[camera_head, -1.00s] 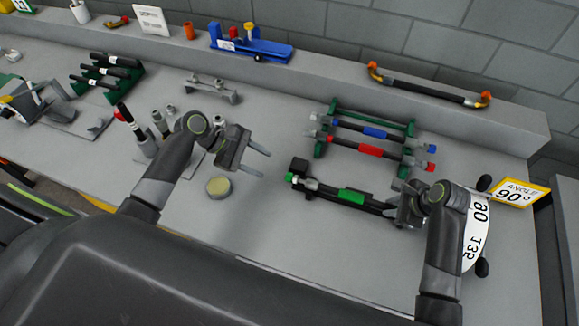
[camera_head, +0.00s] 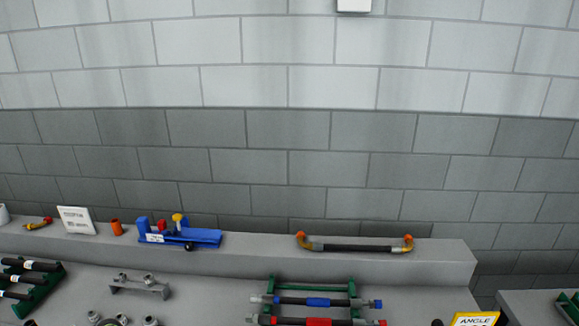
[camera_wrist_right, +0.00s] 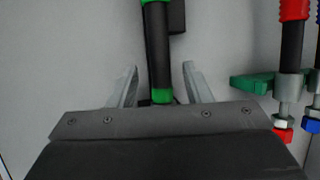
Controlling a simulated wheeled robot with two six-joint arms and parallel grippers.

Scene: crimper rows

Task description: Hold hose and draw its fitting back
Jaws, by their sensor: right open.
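The green-banded black hose (camera_wrist_right: 160,55) runs up the middle of the right wrist view, with a green sleeve (camera_wrist_right: 162,96) at its near end. My right gripper (camera_wrist_right: 159,67) is open, one finger on each side of the hose, with gaps showing on both sides. The hose's near end and any fitting there are hidden behind my gripper body. A black block (camera_wrist_right: 177,16) stands beside the hose. This hose and both grippers are outside the head view, so my left gripper is not seen.
A blue-banded hose (camera_head: 317,301) and a red-banded hose (camera_head: 304,322) lie on a green rack (camera_head: 314,284). A bent hose assembly (camera_head: 355,247) and a blue fixture (camera_head: 185,236) sit on the back ledge. The rack's foot (camera_wrist_right: 252,82) is right of my right gripper.

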